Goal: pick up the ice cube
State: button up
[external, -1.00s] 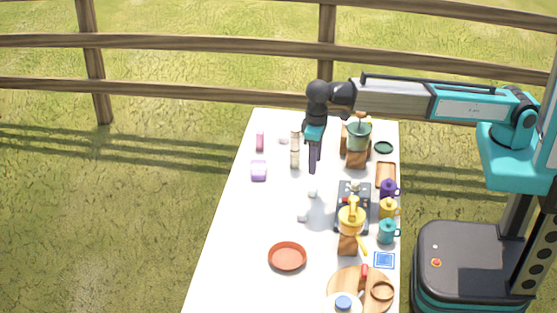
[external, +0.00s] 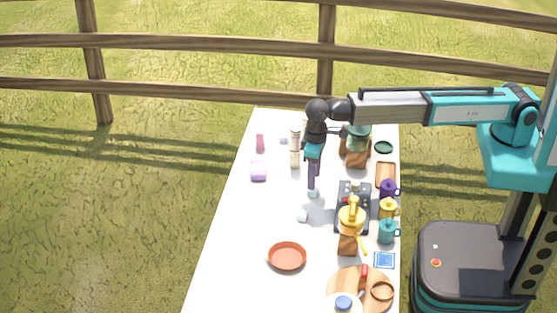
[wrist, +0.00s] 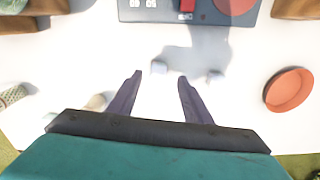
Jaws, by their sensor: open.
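My gripper (external: 312,188) points down over the white table, its two dark fingers apart. In the wrist view my gripper (wrist: 160,78) is open, and a small pale cube, apparently the ice cube (wrist: 160,67), shows in the gap at the fingertips. I see no contact with either finger. In the external view the ice cube (external: 313,194) is just below the fingertips, partly hidden by them. A second small pale piece (wrist: 215,76) lies to the right, outside the fingers; it also shows in the external view (external: 302,215).
A dark scale-like appliance (external: 345,198) stands close to the right of my gripper. A yellow pot (external: 351,218) and several mugs (external: 388,208) are nearby. A terracotta plate (external: 287,257) lies toward the front. Tall pale shakers (external: 295,150) stand behind left. The table's left side is mostly clear.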

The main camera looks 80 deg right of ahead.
jog(key=shift+s+d+f+p, duration=0.15)
jog(key=shift+f+p, duration=0.45)
jog(key=shift+f, duration=0.6)
jog(key=shift+f+p, duration=0.3)
jog(key=shift+f, duration=1.1)
jog(key=c, duration=1.1)
jog(key=shift+r, duration=0.2)
notch_tip(320, 180, up, 10)
jog(key=b, duration=0.2)
jog(key=shift+f, duration=0.15)
